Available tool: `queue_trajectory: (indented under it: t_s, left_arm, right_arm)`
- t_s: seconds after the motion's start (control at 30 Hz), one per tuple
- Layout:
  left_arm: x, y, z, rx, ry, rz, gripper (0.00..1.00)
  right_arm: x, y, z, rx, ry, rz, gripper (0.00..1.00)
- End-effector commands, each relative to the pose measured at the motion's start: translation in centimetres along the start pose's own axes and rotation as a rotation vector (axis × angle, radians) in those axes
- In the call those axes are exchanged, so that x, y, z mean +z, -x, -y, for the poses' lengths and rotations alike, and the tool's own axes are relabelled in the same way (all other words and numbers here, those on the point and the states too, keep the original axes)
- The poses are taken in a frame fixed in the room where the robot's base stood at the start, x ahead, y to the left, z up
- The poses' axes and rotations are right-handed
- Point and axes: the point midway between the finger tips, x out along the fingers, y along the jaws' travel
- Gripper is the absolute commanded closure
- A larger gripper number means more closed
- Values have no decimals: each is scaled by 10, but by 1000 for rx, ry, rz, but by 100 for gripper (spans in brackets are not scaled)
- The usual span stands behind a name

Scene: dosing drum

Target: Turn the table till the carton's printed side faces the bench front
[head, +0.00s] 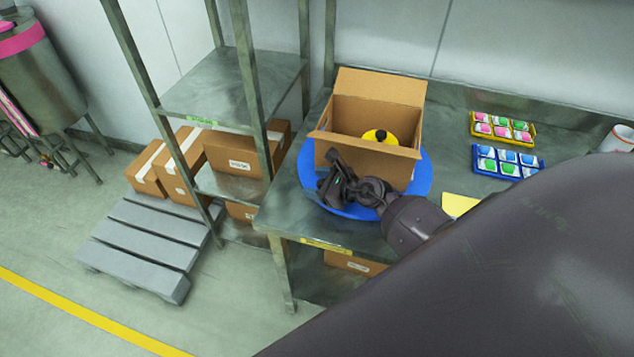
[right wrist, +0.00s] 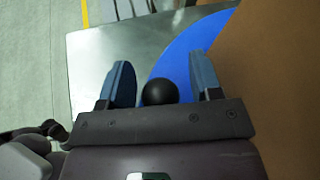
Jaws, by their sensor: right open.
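The open brown carton (head: 347,107) stands on the blue round turntable (head: 424,182) on the steel bench, its flaps spread. A yellow object with a black top (head: 379,137) sits inside. No print shows on the carton faces I can see; my gripper hides part of the near side. My right gripper (head: 329,178) is at the near left of the carton, over the turntable's edge. In the right wrist view my right gripper (right wrist: 161,72) is open, with a black round knob (right wrist: 160,92) between its fingers. Contact cannot be told. My left gripper is not in view.
A yellow tray (head: 503,141) and a blue tray (head: 480,171) with small coloured packs lie on the bench right of the carton. A yellow sheet (head: 458,204) lies nearer. A metal shelf rack (head: 240,85) with cartons stands left of the bench, beside a grey pallet (head: 140,241).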

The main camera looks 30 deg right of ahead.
Motion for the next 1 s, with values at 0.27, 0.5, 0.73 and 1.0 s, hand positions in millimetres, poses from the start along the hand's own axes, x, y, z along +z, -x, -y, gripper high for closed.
queue_trajectory:
  t_s: [0.27, 0.5, 0.73, 1.0]
  left_arm:
    - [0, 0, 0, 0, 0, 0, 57]
    - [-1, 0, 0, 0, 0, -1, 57]
    - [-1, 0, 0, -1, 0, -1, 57]
    - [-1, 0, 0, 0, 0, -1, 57]
  right_arm:
    - [0, -1, 0, 0, 0, 0, 42]
    - [0, -1, 0, 0, 0, 0, 75]
    - [0, -1, 0, 0, 0, 0, 100]
    - [0, -4, 3, -5, -3, -1, 100]
